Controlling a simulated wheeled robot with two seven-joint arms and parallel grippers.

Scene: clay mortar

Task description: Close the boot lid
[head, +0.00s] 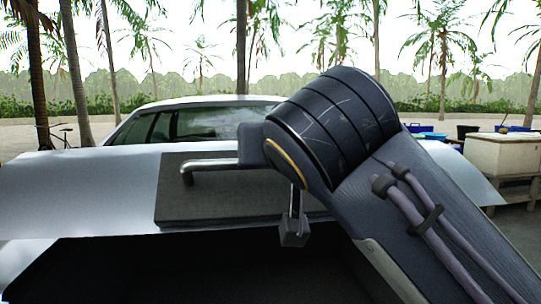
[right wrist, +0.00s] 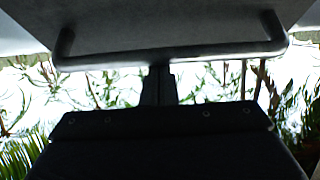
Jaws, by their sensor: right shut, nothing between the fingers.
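The silver boot lid (head: 80,192) is raised in the head view, stretching across the picture above the dark, open boot (head: 190,268). A dark panel (head: 205,200) on the lid carries a metal bar handle (head: 212,164), partly hidden by my right arm. My right gripper (head: 253,146) is at the handle, mostly hidden by its own wrist. In the right wrist view my right gripper (right wrist: 158,72) is shut and empty; its tip meets the middle of the bar (right wrist: 205,52) or lies just in front of it; I cannot tell which. My left gripper is out of view.
The car's cabin (head: 205,122) rises behind the lid. A small grey block (head: 293,233) on a metal post shows below my right wrist.

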